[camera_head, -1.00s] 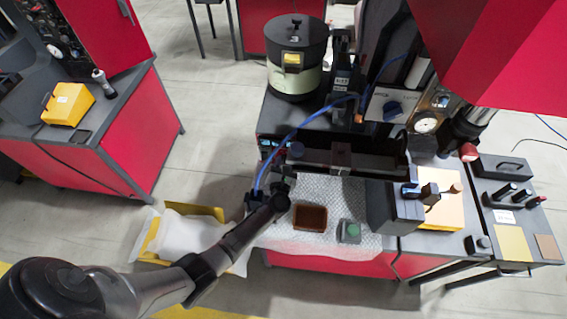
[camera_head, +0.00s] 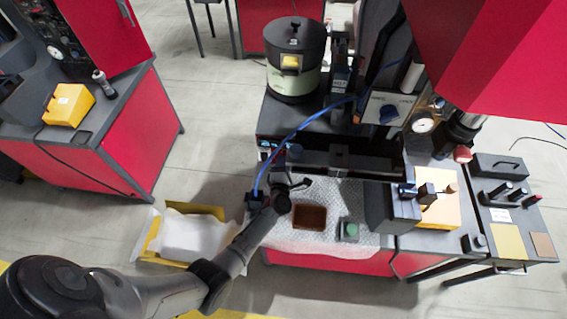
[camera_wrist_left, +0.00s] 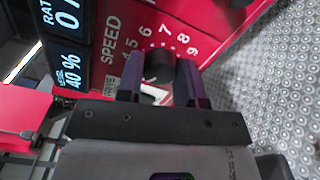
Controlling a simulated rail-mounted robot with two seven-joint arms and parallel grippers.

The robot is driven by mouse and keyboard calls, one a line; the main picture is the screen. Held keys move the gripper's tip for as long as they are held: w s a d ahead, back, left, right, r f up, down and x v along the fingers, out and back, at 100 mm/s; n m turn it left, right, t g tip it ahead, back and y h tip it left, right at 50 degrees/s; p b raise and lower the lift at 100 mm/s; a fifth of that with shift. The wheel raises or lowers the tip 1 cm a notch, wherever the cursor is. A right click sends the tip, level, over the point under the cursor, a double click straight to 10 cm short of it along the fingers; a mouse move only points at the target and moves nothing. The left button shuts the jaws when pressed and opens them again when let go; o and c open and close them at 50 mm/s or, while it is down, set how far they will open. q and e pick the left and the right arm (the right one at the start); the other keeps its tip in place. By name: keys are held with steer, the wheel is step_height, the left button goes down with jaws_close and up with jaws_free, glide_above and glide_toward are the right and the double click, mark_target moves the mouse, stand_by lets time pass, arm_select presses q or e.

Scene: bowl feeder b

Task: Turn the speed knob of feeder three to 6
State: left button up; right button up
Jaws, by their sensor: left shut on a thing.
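In the left wrist view, a black round speed knob (camera_wrist_left: 158,67) sits on a red panel (camera_wrist_left: 185,14) beside the word SPEED. Printed numbers around it include 5, 6, 7, 8 and 9. My left gripper (camera_wrist_left: 160,73) is shut on the knob, with one dark purple finger on each side. The knob's pointer cannot be made out. My right gripper is not in view.
Displays (camera_wrist_left: 68,65), one reading 40 %, are left of the knob. A patterned mat (camera_head: 330,195) carries a brown tray (camera_head: 310,228) and a green-button box (camera_head: 349,231) beside my left arm. The feeder bowl (camera_head: 295,78) stands behind.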

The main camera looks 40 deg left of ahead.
arm_select(q)
steer(key=shift+a+f+m+p, duration=0.15)
steer(key=shift+m+p, duration=0.75)
steer(key=shift+m, duration=4.25)
steer(key=shift+d+f+m+p, duration=0.1)
steer(key=shift+m+p, duration=0.75)
steer(key=shift+m, duration=4.3)
steer(key=shift+s, duration=0.1)
steer(key=o, duration=0.9)
steer(key=shift+a, duration=0.1)
steer(key=shift+o, duration=0.2)
